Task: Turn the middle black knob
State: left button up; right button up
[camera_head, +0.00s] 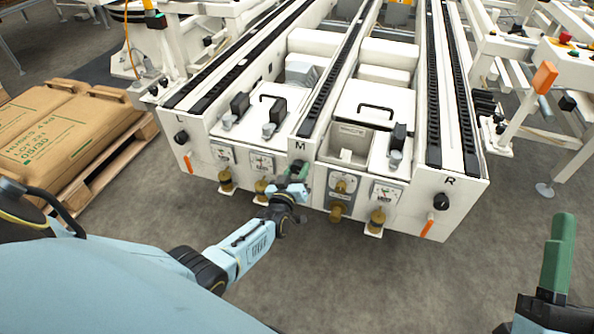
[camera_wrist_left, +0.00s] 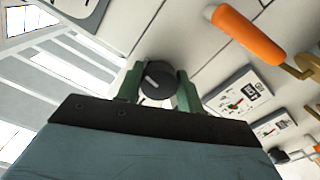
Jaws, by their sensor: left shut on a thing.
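The middle black knob (camera_head: 297,166) sits on the white front panel below the "M" label in the head view. My left gripper (camera_head: 294,184) is at this knob, with its arm reaching in from the lower left. In the left wrist view the round knob (camera_wrist_left: 158,79) with its pale mark sits between the two green fingertips (camera_wrist_left: 157,86), which are shut on it. The head view shows the knob only partly, as the gripper covers much of it. My right gripper (camera_head: 557,255) is at the lower right, apart from the machine, and its opening cannot be judged.
A left black knob (camera_head: 181,137) and a right black knob (camera_head: 441,201) sit on the same machine. Orange handles (camera_head: 428,225), gauges (camera_head: 262,163) and brass fittings (camera_head: 377,219) are nearby. A pallet (camera_head: 100,180) with brown sacks stands at left. Floor in front is clear.

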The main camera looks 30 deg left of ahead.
pick_arm(q)
jog(key=o, duration=1)
jog(key=shift+s, duration=0.1)
